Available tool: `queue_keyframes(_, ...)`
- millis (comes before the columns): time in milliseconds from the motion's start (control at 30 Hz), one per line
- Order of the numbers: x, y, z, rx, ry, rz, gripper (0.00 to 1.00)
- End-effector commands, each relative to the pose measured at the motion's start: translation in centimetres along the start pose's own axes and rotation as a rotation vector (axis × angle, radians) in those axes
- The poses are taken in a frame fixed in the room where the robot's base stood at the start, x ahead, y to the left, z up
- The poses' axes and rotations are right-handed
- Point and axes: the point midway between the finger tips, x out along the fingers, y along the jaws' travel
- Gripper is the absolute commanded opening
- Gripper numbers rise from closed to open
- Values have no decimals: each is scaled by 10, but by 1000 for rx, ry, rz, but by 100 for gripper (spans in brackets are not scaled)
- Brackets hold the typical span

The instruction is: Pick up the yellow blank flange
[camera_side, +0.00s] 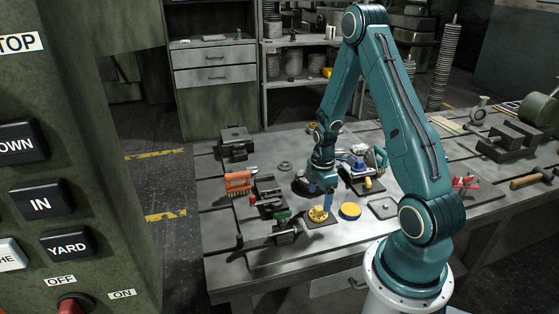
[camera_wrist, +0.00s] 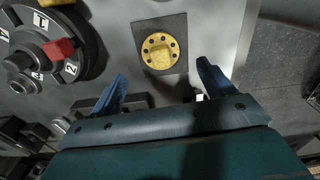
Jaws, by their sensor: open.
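The yellow blank flange (camera_side: 318,215) sits on a dark square plate (camera_side: 331,220) on the metal bench, with a raised part at its middle. In the wrist view the flange (camera_wrist: 160,51) is round, with a ring of dark holes, and lies just beyond the fingertips, roughly centred between them. My gripper (camera_side: 320,194) is above the flange, pointing down, with its blue fingers apart and nothing between them. The wrist view also shows the open fingers (camera_wrist: 162,73). In the side view the fingers hide a little of the flange's surroundings.
A dark numbered dial with a red marker (camera_wrist: 52,47) is at the left of the wrist view. An orange block (camera_side: 238,182) and several metal parts stand left of my gripper. The bench's front strip is mostly clear.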

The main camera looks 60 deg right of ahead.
Motion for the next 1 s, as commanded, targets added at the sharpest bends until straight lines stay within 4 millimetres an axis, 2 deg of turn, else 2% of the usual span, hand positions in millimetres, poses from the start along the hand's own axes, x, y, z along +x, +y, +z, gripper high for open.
queue_keyframes(467, 11, 0, 0, 0, 0, 0, 81)
queue_keyframes(1000, 55, -2, 2, 1, 1, -3, 81)
